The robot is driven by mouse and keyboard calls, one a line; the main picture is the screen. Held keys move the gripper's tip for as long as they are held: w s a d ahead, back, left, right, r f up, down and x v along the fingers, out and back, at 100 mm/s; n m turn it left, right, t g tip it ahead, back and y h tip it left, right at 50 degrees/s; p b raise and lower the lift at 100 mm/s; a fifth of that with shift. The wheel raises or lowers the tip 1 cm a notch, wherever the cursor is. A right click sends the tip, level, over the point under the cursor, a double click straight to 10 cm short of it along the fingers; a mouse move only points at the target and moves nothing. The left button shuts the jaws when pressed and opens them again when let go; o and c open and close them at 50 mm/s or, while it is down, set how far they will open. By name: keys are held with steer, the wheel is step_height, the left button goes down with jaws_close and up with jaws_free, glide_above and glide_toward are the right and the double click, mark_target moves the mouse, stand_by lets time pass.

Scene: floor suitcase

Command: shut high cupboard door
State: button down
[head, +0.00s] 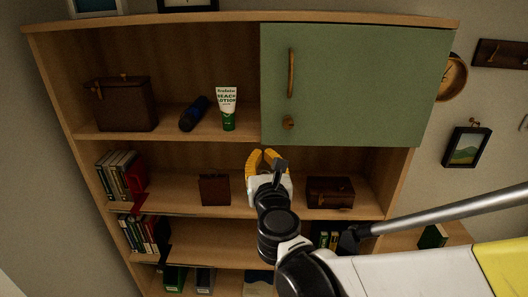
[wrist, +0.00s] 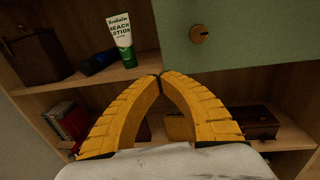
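The green cupboard door (head: 365,80) covers the right half of the top compartment of a wooden shelf unit. It carries a long vertical handle (head: 291,72) near its left edge and a round knob (head: 288,123) below it. The left half of that compartment is uncovered. I cannot tell whether the door sits flush. My gripper (head: 263,153) is below the door's lower left corner, in front of the middle shelf. In the wrist view, its yellow fingers (wrist: 160,77) meet at the tips with nothing between them. The knob (wrist: 199,34) and part of the door (wrist: 255,38) are above right.
Books (head: 122,174) and two small boxes (head: 214,190) (head: 330,192) are on the middle shelf. A clock (head: 452,78) and picture (head: 466,147) hang at right.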

steer(key=w+h, duration=0.1)
steer(key=w, duration=0.2)
steer(key=w+a+m+h+b, duration=0.1)
steer(key=w, duration=0.7)
steer(key=shift+w+a+m+h+b, duration=0.25)
steer(key=shift+a+m+h+b, duration=0.05)
steer(key=shift+m+h+b, duration=0.1)
steer(key=shift+w+d+r, duration=0.1)
steer(key=shift+r, duration=0.05)
